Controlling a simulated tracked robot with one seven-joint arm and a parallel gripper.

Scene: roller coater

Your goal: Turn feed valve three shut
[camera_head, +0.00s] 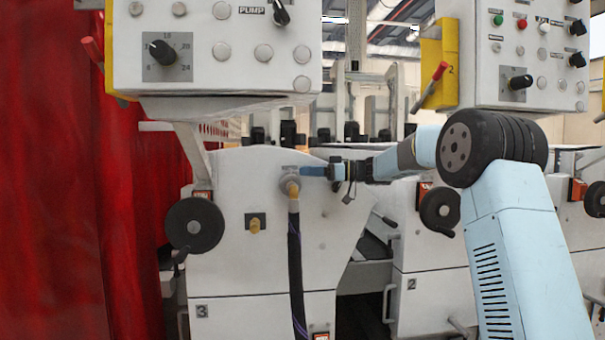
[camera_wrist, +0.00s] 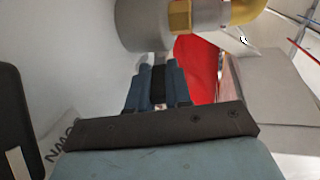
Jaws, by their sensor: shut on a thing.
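Feed valve three is a round grey metal body (camera_head: 290,184) on the upper front of the white unit marked 3 in the head view. A brass fitting and a dark hose (camera_head: 295,255) hang below it. A blue lever (camera_head: 314,171) extends from it to the right, about level. My gripper (camera_head: 333,170) reaches in from the right and is shut on the lever's outer end. In the wrist view, my gripper's fingers (camera_wrist: 157,85) are close together below the grey valve body (camera_wrist: 147,25), with a brass nut (camera_wrist: 181,17) beside it. The lever between the fingers is mostly hidden.
A control box (camera_head: 215,50) with knobs overhangs the valve, and another (camera_head: 515,55) hangs at right. Black handwheels (camera_head: 194,225) and (camera_head: 440,209) stand out on either side. A red curtain (camera_head: 70,190) fills the left. A yellow plug (camera_head: 254,226) sits lower left of the valve.

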